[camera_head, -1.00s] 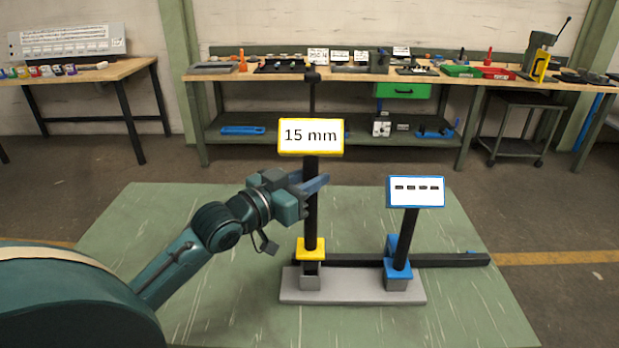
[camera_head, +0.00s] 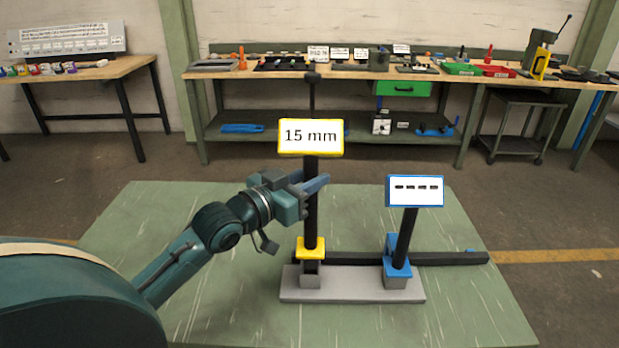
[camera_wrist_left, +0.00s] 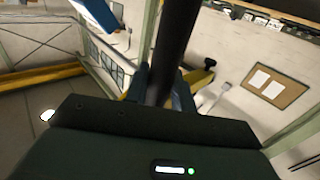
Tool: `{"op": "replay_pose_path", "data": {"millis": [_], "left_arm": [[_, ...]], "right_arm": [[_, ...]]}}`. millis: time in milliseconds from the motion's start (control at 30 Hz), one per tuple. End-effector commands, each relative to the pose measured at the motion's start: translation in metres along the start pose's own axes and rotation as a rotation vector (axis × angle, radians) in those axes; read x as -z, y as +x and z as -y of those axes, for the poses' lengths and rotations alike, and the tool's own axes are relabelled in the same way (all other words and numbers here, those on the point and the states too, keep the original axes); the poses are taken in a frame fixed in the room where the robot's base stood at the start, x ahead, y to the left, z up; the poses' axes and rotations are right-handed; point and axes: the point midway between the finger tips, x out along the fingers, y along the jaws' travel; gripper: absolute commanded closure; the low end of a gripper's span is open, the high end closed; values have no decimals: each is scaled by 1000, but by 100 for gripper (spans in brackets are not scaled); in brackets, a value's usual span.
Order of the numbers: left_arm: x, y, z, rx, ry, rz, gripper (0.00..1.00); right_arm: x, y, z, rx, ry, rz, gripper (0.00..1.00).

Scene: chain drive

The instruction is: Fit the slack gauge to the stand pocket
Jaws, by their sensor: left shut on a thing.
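The slack gauge, a black post (camera_head: 311,205) with a yellow-edged "15 mm" sign (camera_head: 311,136) and a yellow collar (camera_head: 311,249), stands about upright. My left gripper (camera_head: 318,184) is shut on the post below the sign. In the left wrist view the post (camera_wrist_left: 176,40) runs up between the fingers (camera_wrist_left: 160,88). The grey stand (camera_head: 355,290) lies on the green table. Its left block (camera_head: 311,276) is directly under the yellow collar. A dark patch shows between them, and I cannot tell how deep the gauge sits. My right gripper is not in view.
A second black post (camera_head: 405,236) with a blue-edged dashed sign (camera_head: 415,191) and blue collar stands on the stand's right. A long dark bar (camera_head: 445,259) lies behind the stand. The green table (camera_head: 480,310) is clear around it. Workbenches stand farther back.

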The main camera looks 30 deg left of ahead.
Motion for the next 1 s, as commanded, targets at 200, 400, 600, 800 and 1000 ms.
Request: {"op": "replay_pose_path", "data": {"millis": [200, 400, 600, 800, 1000], "left_arm": [[7, 0, 0, -1, 4, -16, 100], [7, 0, 0, -1, 4, -15, 100], [6, 0, 0, -1, 4, -16, 100], [6, 0, 0, -1, 4, -16, 100], [7, 0, 0, -1, 4, -17, 100]], "right_arm": [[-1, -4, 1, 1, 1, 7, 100], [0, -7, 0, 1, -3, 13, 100], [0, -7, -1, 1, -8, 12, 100], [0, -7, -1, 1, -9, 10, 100], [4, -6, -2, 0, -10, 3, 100]]}}
